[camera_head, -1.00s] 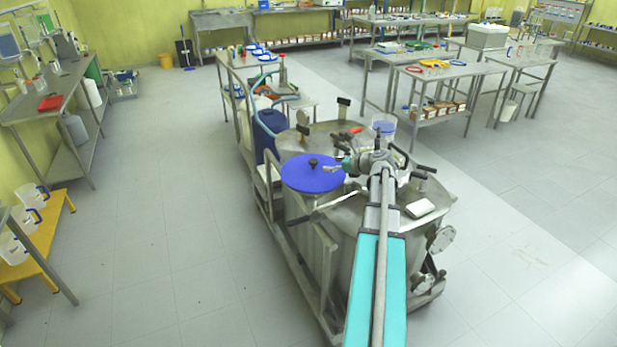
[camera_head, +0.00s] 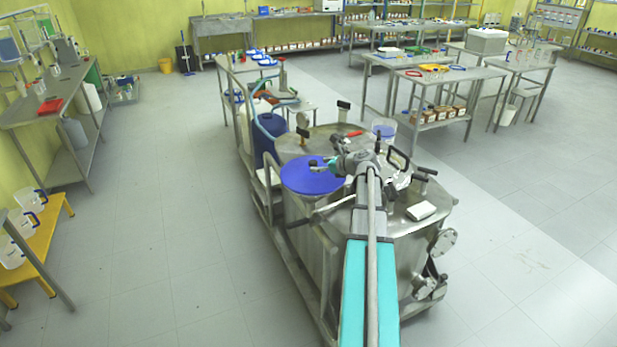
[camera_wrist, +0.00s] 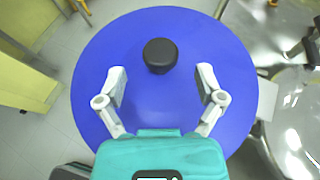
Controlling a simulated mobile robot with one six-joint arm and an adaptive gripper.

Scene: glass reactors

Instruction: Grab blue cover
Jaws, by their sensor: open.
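The blue cover (camera_head: 308,178) is a round, flat lid on the left vessel of the steel reactor cart. It fills most of the wrist view (camera_wrist: 165,45), with a black knob (camera_wrist: 160,56) near its middle. My gripper (camera_wrist: 162,85) is open above the cover, one finger on each side. The knob lies just beyond the fingertips, roughly centred between them, and nothing is held. In the head view my gripper (camera_head: 320,165) reaches over the cover from the right and partly hides the knob.
The steel reactor (camera_head: 385,205) has handles and fittings close on the right. A clear container (camera_head: 384,131) stands behind my wrist. A blue drum (camera_head: 268,137) stands behind the cover. The yellow bench (camera_head: 38,238) is far left, with open floor between.

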